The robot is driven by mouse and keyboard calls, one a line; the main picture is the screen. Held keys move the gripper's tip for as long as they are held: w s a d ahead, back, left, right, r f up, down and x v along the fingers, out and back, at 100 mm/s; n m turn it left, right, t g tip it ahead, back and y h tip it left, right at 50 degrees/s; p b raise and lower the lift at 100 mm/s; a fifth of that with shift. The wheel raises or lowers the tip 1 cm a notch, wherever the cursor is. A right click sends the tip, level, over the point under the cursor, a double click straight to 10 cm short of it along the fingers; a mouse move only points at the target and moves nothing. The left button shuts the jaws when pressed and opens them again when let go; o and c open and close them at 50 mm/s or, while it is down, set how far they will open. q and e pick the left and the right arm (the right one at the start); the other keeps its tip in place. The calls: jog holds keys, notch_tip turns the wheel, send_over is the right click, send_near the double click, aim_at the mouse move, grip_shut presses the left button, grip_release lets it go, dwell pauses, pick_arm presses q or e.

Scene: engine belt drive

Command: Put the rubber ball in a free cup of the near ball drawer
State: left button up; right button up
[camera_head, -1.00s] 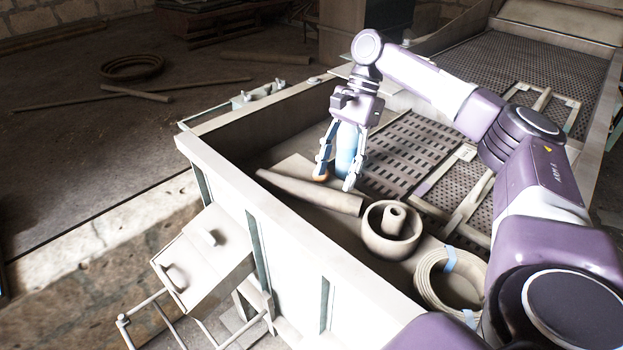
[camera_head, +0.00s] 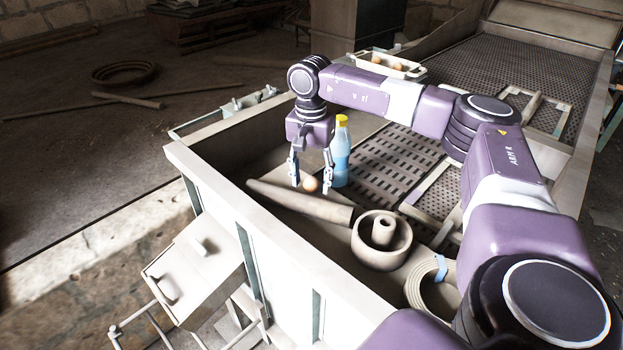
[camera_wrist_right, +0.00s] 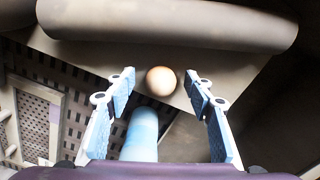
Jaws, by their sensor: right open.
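My left gripper is not in view.
A blue bottle with a yellow cap (camera_head: 340,152) stands just right of the right gripper. The roller (camera_head: 300,203), a round pot (camera_head: 381,254) and a coiled hose (camera_head: 420,285) lie nearer. The box's front wall (camera_head: 260,240) rises before them.

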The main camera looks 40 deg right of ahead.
jog(key=shift+f, duration=0.3)
jog(key=c, duration=1.3)
jog(key=shift+r, duration=0.15)
